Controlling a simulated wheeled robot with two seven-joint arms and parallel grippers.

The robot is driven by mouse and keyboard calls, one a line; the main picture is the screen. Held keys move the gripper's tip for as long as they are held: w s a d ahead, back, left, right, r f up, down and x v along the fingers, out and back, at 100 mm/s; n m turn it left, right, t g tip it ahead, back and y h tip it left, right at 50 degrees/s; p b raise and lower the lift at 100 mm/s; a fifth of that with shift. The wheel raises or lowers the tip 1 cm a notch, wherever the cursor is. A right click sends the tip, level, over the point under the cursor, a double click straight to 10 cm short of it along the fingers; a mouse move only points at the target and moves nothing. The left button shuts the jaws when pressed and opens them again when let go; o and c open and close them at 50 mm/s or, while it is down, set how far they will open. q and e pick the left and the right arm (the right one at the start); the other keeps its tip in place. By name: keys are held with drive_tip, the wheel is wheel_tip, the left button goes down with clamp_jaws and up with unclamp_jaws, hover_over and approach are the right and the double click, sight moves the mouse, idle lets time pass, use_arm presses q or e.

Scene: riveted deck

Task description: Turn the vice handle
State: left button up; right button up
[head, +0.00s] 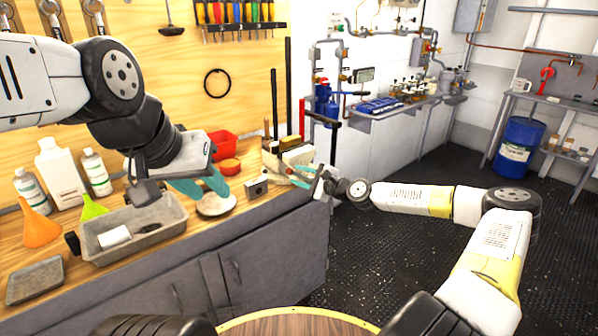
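No vice handle can be made out with certainty. A small grey metal block with a dark round spot (257,188) sits at the bench's front edge; it may be part of the vice. My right gripper (291,175) is just right of this block, at the bench's right end, its teal fingers pointing left and apart. Whether they touch anything is too small to tell. My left gripper (212,192) points down over the bench, its teal fingers spread and empty, above or just behind a pale round dish (216,205).
A pale block (288,155) stands behind my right gripper. The dark floor (400,260) right of the bench is open.

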drive_tip(key=v, duration=0.8)
drive_tip(key=s+a+f+n+g+h, duration=0.2)
drive_tip(key=s+n+g+h, duration=0.15)
drive_tip(key=s+n, duration=0.3)
drive_tip(key=s+a+f+n+g+h, duration=0.1)
drive_tip(key=s+f+n+g+h, duration=0.15)
drive_tip(key=s+n+g, duration=0.35)
drive_tip(key=s+d+r+n+t+h, duration=0.1)
drive_tip(key=s+d+r+h, duration=0.15)
drive_tip(key=s+r, duration=0.2)
drive_tip(key=s+d+r+n+t+h, duration=0.1)
drive_tip(key=s+d+r, duration=0.2)
drive_tip(key=r, duration=0.3)
drive_tip(key=s+d+r+n+h, duration=0.1)
drive_tip(key=s+d+r, duration=0.2)
drive_tip(key=r, duration=0.3)
drive_tip(key=s+r+n+t+y, duration=0.1)
drive_tip(key=s+r+n+t, duration=0.1)
drive_tip(key=s+r, duration=0.7)
drive_tip(key=s, duration=0.3)
drive_tip(key=shift+s+d+r, duration=0.15)
drive_tip(key=shift+s+r, duration=0.1)
drive_tip(key=shift+r, duration=0.15)
